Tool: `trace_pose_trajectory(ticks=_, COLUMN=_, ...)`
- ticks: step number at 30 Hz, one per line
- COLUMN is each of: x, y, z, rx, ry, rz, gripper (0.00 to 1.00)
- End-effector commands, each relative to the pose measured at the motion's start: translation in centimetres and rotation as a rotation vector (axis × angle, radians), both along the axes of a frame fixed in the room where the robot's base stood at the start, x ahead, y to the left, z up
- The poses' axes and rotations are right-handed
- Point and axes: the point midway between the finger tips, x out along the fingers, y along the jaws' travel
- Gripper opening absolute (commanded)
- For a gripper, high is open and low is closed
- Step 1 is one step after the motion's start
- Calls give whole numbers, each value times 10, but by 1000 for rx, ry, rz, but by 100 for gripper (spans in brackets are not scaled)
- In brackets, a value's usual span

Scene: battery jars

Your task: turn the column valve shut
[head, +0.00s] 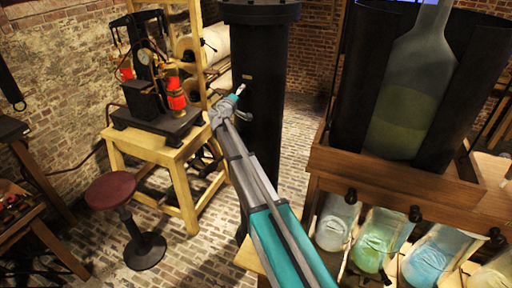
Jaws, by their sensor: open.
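A tall black column (268,75) stands at the top centre, with a flanged top and a small pale plate on its front. My gripper (238,93) is at the end of my grey and teal arm, in front of the column's left edge in the picture. It is small here, and its jaws show no object between them. I cannot tell whether it touches the column.
A wooden table (152,143) with a black and red apparatus (158,95) stands at left. A red-topped stool (111,192) is before it. At right, a wooden crate (400,172) holds a large bottle (410,85), above several glass jars (380,238). Brick floor shows between.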

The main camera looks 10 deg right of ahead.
Motion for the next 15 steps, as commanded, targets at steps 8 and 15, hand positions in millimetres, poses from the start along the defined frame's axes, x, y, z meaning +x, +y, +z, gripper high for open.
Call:
trace_pose_trajectory(ticks=8, x=0, y=0, z=0, rx=-109, ry=79, rz=-1, gripper=88)
trace_pose_trajectory(ticks=15, x=0, y=0, z=0, rx=-233, ry=169, rz=0, gripper=88)
